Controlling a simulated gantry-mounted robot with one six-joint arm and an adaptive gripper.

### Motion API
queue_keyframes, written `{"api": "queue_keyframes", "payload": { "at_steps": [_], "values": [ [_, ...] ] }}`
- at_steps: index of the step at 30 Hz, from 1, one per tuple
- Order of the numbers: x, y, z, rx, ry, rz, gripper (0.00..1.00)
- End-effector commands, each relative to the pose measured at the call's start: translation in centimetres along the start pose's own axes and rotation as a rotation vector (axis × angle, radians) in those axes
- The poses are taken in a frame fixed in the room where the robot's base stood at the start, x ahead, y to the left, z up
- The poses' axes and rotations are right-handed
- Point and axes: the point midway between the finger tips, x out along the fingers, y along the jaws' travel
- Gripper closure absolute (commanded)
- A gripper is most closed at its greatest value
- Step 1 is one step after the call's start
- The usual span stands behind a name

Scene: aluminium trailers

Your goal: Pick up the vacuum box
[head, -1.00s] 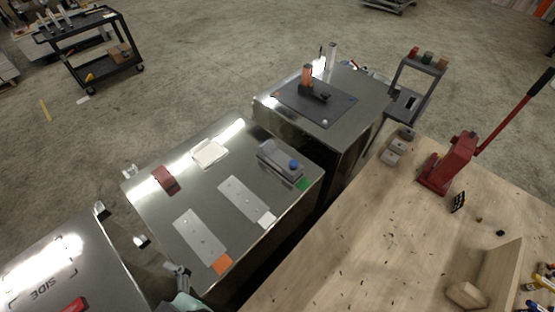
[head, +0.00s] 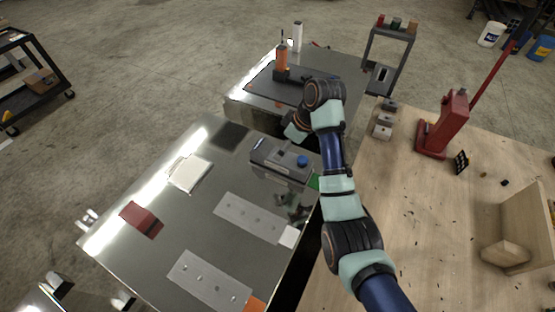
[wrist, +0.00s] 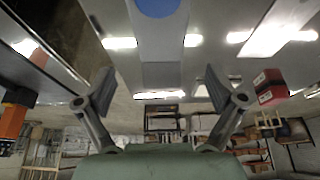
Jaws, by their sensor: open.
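The vacuum box is probably the long grey box (head: 270,160) with a round blue knob (head: 303,161), lying on the shiny metal top of the nearer cabinet. In the wrist view the grey box (wrist: 162,48) shows upper middle, with the blue knob (wrist: 158,6) cut by the top edge. My gripper (wrist: 158,82) is open, its two fingers apart to the left and right of the box, with nothing held. In the head view my gripper is just behind the box, largely hidden by my wrist; its exact height above the box is unclear.
On the same metal top (head: 150,250) lie a red block (head: 142,219), a white pad (head: 190,172) and two grey plates with holes (head: 250,217). An orange-and-black tool (head: 282,65) stands on the farther cabinet. A wooden table (head: 420,225) with a red press (head: 442,125) is at right.

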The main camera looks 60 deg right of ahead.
Motion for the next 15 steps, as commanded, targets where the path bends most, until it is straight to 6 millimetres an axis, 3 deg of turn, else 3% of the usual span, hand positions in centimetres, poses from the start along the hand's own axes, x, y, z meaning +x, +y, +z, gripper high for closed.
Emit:
{"api": "queue_keyframes", "payload": {
  "at_steps": [3,8,15],
  "values": [
    [1.6,-0.1,0.1,0.002,-0.002,-0.002,0.06],
    [2.4,-0.1,0.1,0.002,-0.001,-0.001,0.06],
    [6.4,-0.2,0.5,0.001,-0.003,-0.001,0.06]
  ]
}}
